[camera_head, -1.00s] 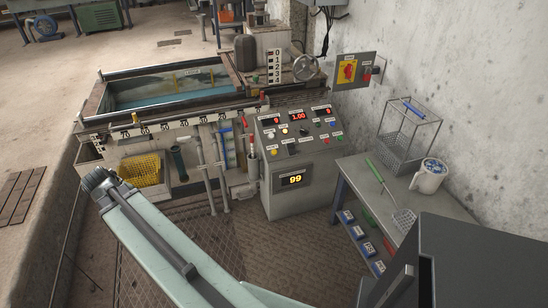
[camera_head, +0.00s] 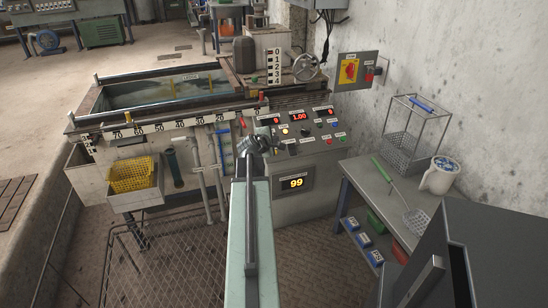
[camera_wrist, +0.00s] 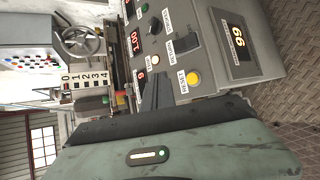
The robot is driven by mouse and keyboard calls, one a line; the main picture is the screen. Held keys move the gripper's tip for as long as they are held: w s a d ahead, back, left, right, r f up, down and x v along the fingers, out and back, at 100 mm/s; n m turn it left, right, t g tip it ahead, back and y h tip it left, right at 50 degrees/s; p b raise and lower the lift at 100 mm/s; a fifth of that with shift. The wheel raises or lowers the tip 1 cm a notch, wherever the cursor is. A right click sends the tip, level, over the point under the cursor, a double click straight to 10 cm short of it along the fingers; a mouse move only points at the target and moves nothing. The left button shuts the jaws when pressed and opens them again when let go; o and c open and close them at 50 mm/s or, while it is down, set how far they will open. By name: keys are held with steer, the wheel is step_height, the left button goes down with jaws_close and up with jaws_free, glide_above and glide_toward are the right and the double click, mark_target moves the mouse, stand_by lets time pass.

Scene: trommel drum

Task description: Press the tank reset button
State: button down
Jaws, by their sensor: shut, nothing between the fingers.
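The grey control console (camera_head: 318,155) stands in the middle of the head view, with several buttons and red displays on its sloped top. In the wrist view, turned sideways, a yellow button (camera_wrist: 194,77) sits on the panel beside a label that seems to read RESET. My gripper (camera_head: 252,140) is at the left edge of the console top in the head view and hides part of it; I cannot make out the yellow button there. In the wrist view the dark fingers of my gripper (camera_wrist: 157,82) are shut and empty, left of the yellow button and apart from it in the picture.
The water tank (camera_head: 105,118) with its scale lies left of the console. A yellow basket (camera_head: 132,173) hangs in front of it. A table (camera_head: 398,203) with a wire basket and mug stands right. A handwheel (camera_head: 307,67) and wall switch box (camera_head: 356,71) are behind.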

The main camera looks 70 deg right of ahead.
steer(key=shift+s+d, duration=0.3)
steer(key=shift+s, duration=0.25)
steer(key=shift+w+d+f+b, duration=0.45)
steer(key=shift+d+f+b, duration=0.1)
steer(key=shift+f+b, duration=0.75)
steer(key=shift+w+d+f+b, duration=0.45)
steer(key=shift+d+f+b, duration=0.05)
steer(key=shift+f+b, duration=0.8)
steer(key=shift+w+d+f+b, duration=0.45)
steer(key=shift+d+f+b, duration=0.1)
steer(key=shift+f+b, duration=0.75)
steer(key=shift+w+d+f+b, duration=0.1)
steer(key=shift+d+f+b, duration=0.05)
steer(key=shift+f+b, duration=0.2)
